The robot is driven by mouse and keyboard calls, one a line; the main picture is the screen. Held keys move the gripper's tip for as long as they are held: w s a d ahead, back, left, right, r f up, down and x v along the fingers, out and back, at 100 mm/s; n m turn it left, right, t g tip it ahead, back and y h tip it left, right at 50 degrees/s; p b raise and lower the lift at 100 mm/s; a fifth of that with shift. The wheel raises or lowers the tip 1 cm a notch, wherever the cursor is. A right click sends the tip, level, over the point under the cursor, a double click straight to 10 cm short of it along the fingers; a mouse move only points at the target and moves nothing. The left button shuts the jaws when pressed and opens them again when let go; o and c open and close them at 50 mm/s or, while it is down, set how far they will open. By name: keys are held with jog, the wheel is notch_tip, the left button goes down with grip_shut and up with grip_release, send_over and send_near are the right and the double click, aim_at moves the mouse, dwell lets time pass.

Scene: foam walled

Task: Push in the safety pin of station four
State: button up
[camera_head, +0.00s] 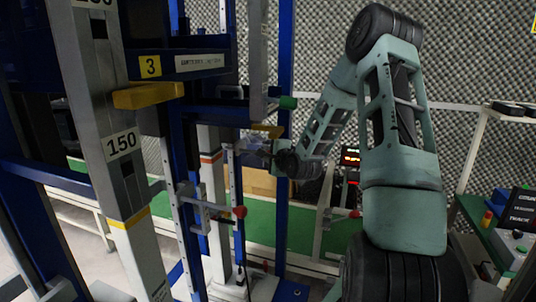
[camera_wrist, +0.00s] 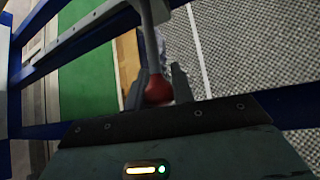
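My gripper (camera_head: 262,148) reaches in among the uprights from the right in the head view. In the wrist view its two fingers (camera_wrist: 159,90) stand apart, so it looks open. A red ball knob (camera_wrist: 158,90) on a grey rod (camera_wrist: 151,22) overlaps the gap between them. I cannot tell whether the fingers touch the knob. In the head view a red ball knob (camera_head: 239,211) is on a lever below my gripper, and a green knob (camera_head: 288,102) is above it. I see no label for station four and cannot clearly identify its safety pin.
A yellow "3" plate (camera_head: 150,66) marks the nearer station. A grey post labelled 150 (camera_head: 121,143) and blue uprights (camera_head: 285,60) crowd the left and middle. A red-lit display (camera_head: 350,157) stands behind my arm. A control box (camera_head: 512,248) is at far right.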

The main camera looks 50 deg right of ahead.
aim_at(248, 151)
grip_shut()
jog(key=shift+w+a, duration=0.3)
jog(key=shift+w, duration=0.4)
jog(key=shift+w+a, duration=0.25)
jog(key=shift+w, duration=0.4)
jog(key=shift+w+a, duration=0.3)
jog(key=shift+w, duration=0.4)
jog(key=o, duration=0.9)
grip_release()
jog(key=shift+w, duration=0.1)
